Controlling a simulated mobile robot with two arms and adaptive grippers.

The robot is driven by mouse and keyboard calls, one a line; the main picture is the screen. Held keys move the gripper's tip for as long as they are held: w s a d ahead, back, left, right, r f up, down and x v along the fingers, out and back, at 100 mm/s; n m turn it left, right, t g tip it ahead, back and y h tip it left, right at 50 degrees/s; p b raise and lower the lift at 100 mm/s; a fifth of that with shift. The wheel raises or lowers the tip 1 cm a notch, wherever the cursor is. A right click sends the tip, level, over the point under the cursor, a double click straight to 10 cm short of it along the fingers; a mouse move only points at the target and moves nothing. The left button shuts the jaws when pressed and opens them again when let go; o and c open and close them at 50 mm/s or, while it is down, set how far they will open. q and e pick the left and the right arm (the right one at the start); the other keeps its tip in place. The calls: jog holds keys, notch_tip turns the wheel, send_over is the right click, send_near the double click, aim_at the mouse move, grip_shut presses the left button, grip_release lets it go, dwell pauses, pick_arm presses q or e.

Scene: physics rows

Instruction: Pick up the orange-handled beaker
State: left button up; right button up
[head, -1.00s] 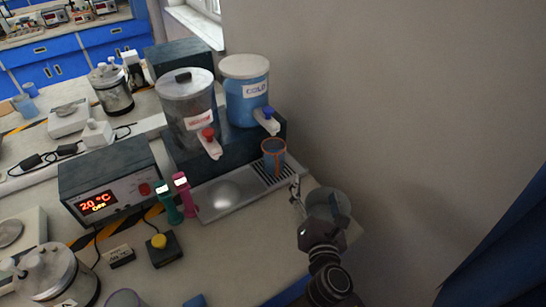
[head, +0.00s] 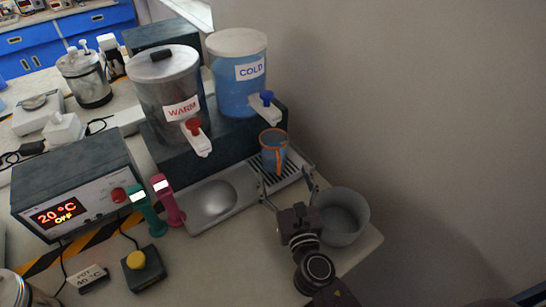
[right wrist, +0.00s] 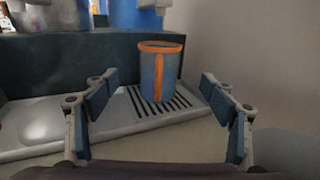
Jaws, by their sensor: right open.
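The orange-handled beaker (head: 273,151) is blue-grey with an orange rim and an orange handle. It stands upright on the slotted drain of the metal tray (head: 237,201), below the COLD dispenser's tap. In the right wrist view the beaker (right wrist: 160,72) is ahead, a little right of centre, with its handle facing me. My right gripper (head: 288,190) is open and empty, in front of the beaker and apart from it. Its two fingers (right wrist: 163,110) frame the beaker left and right in the wrist view. My left gripper is not in view.
The WARM (head: 172,100) and COLD (head: 238,75) dispensers stand behind the tray, their taps overhanging it. A grey bowl-like container (head: 342,216) is close right of my right gripper. Green (head: 146,210) and pink (head: 168,200) handheld devices stand left of the tray. The wall is to the right.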

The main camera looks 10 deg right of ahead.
aim_at(280, 164)
jog(key=w+p, duration=0.1)
jog(key=w, duration=0.5)
jog(key=shift+r, duration=0.1)
jog(key=w, duration=0.4)
jog(key=w+f, duration=0.1)
jog(key=w, duration=0.1)
jog(key=shift+s+r, duration=0.15)
jog(key=shift+c, duration=0.8)
jog(key=c, duration=1.5)
jog(key=shift+r, duration=0.1)
